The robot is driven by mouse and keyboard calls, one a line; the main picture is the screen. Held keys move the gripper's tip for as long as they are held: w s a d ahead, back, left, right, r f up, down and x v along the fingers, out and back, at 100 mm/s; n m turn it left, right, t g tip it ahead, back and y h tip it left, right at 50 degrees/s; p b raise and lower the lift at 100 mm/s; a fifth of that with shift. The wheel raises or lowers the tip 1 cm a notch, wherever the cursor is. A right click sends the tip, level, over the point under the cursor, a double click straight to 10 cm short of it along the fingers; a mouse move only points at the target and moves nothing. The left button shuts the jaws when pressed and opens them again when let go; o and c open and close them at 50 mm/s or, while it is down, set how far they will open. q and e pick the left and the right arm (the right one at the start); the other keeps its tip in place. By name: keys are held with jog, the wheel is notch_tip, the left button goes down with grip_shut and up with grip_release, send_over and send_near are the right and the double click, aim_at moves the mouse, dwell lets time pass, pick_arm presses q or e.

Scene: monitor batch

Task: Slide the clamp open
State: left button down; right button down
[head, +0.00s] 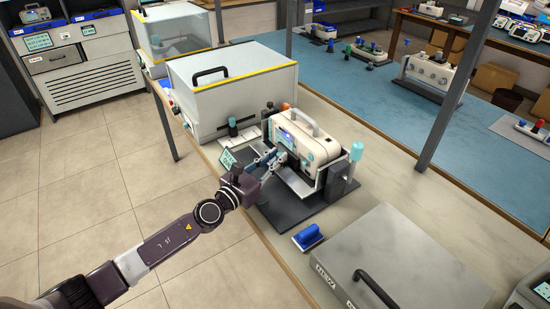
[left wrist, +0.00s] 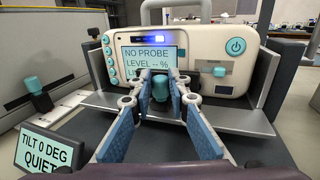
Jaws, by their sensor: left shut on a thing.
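A cream monitor (head: 318,150) with a handle sits upright in a grey metal cradle (head: 298,184) on a dark base plate (head: 285,211). In the left wrist view the monitor (left wrist: 228,62) reads "NO PROBE" and has a blue light on top. My left gripper (head: 277,158) reaches in at the monitor's front. In the left wrist view its blue-padded fingers (left wrist: 160,95) are shut on a teal knob (left wrist: 160,87) in front of the screen. The knob looks like the clamp's handle; the clamp's slide is hidden behind the fingers. My right gripper is out of view.
A small display (left wrist: 49,150) reads "TILT 0 DEG QUIET" beside the base. A teal-topped post (head: 356,152) stands right of the cradle.

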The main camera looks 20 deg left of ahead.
pick_arm(q)
jog(key=shift+s+a+f+b, duration=0.15)
jog(key=shift+s+a+b, duration=0.25)
jog(key=shift+s+a, duration=0.55)
jog(key=shift+s, duration=0.25)
jog(key=c, duration=1.8)
grip_release()
jog(key=shift+s, duration=0.1)
jog(key=v, duration=1.1)
jog(key=shift+s+a, duration=0.15)
jog(key=shift+s, duration=0.25)
